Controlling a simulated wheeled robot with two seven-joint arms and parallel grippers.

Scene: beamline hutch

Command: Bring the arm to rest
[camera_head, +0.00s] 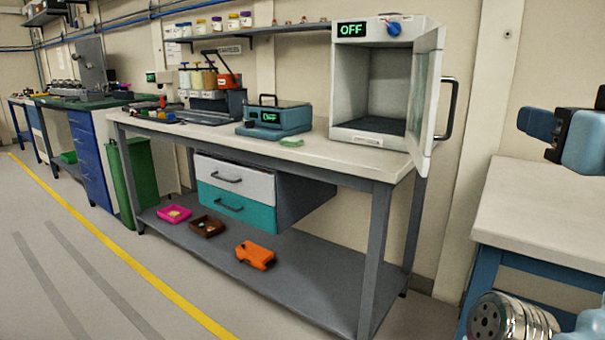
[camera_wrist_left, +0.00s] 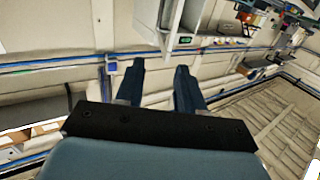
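My left gripper (camera_head: 540,123) shows at the right edge of the head view, with blue fingers, a black palm plate and a blue body. It is raised above a pale worktop (camera_head: 540,205) and partly cut off by the frame. In the left wrist view its two dark fingers (camera_wrist_left: 160,72) stand apart with nothing between them. It is empty and touches nothing that I can see. My right gripper is not in view.
A white cabinet (camera_head: 348,100) with an "OFF" display has its glass door (camera_head: 425,95) open towards the right. The grey bench (camera_head: 340,160) holds a teal device (camera_head: 275,118) and bottles. An orange object (camera_head: 255,255) lies on the lower shelf. Floor at left is clear.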

